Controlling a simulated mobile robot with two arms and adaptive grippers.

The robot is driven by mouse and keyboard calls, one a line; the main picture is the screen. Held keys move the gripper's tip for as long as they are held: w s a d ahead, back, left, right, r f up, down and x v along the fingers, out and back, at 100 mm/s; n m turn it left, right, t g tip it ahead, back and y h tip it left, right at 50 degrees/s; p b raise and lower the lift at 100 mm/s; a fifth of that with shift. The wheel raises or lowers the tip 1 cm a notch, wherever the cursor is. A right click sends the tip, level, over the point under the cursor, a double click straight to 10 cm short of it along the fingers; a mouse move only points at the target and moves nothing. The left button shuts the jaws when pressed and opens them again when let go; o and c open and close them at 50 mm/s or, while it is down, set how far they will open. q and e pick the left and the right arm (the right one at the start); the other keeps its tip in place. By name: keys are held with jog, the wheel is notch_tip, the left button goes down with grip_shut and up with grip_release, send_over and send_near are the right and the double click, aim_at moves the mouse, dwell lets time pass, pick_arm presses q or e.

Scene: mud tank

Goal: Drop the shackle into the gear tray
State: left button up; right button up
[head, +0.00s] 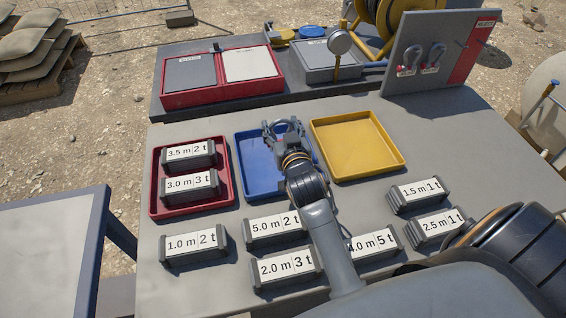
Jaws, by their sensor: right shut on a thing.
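My right gripper (284,138) is over the blue tray (250,174) and is shut on a grey curved thing, which looks like the shackle (291,122). The gripper fingers hide part of it, and I cannot tell how high above the tray it is. A yellow tray (357,145), empty, lies to the right. A red tray (224,205) to the left holds two labelled blocks. No label shows which one is the gear tray. Two more shackles (408,61) (433,58) hang on the grey upright board. My left gripper is out of view.
Several labelled blocks (194,242) lie on the front of the grey table, left and right of my forearm. Behind stand a red two-panel box (212,99), a gauge (339,42) and a yellow reel (385,12). Bare table shows right of the yellow tray.

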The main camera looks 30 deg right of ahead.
jog(key=o, duration=1.4)
notch_tip(320, 180, up, 10)
jog(key=shift+r, duration=0.1)
